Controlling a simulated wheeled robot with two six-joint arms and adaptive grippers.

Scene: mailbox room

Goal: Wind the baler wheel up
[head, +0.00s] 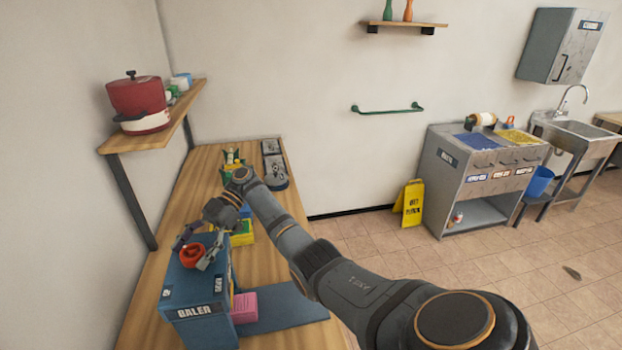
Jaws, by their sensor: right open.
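The blue baler (194,293), labelled BALER, stands on the wooden table at the lower left. Its wheel (191,256) is a small red ring on top of the box. My right gripper (193,252) reaches in from the right and points down at the wheel. Its fingers are open, one at the wheel's far left side and one at its right side. I cannot tell whether they touch it. My left gripper is not in view.
A pink block (243,307) lies beside the baler near a blue mat (285,313). A yellow block (243,235) sits behind, partly hidden by my arm. A shelf (160,133) with a red pot (137,97) juts from the left wall.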

